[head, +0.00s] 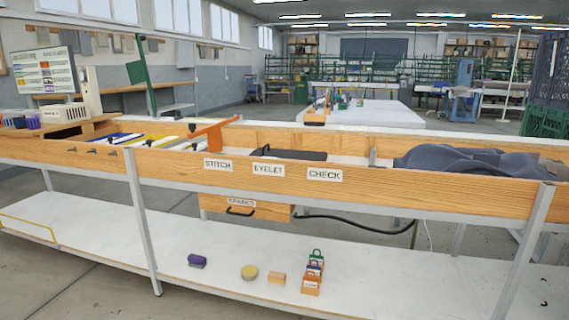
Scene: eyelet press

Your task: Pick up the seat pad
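I cannot identify the seat pad for certain. A dark, flat thing (290,154) lies behind the wooden front board of the bench, just behind the EYELET label; the board hides its lower part. A heap of dark blue-grey fabric (470,160) lies on the right part of the bench and rises above the board. Neither of my grippers is in view, and nothing in view is held.
The bench's wooden front board (400,190) bars the near side. A lower white shelf (220,235) holds a purple block (197,261), a yellow round thing (249,272) and small orange blocks (312,280). A SPARES drawer (245,207) hangs below the board. An orange bracket (215,133) stands left.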

